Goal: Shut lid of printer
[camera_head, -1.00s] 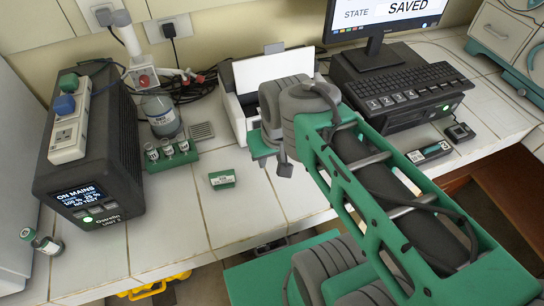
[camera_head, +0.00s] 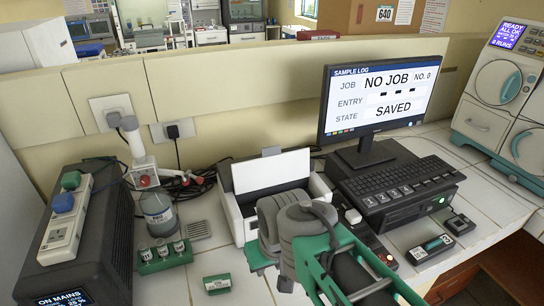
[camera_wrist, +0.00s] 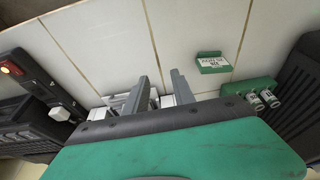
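The printer (camera_head: 239,217) is a white and dark box in the middle of the bench in the head view. Its white lid (camera_head: 271,172) stands raised at the back, so the printer is open. My arm covers its front right part. My gripper (camera_wrist: 158,84) shows in the wrist view with its two grey fingers apart and nothing between them. Its fingertips are hidden behind my arm in the head view. In the wrist view, pale parts lie behind the fingers; I cannot tell whether they belong to the printer.
A green labelled block (camera_head: 217,284) and a green vial rack (camera_head: 165,257) stand left of my arm. The monitor (camera_head: 382,98) and keyboard (camera_head: 408,182) are to the right.

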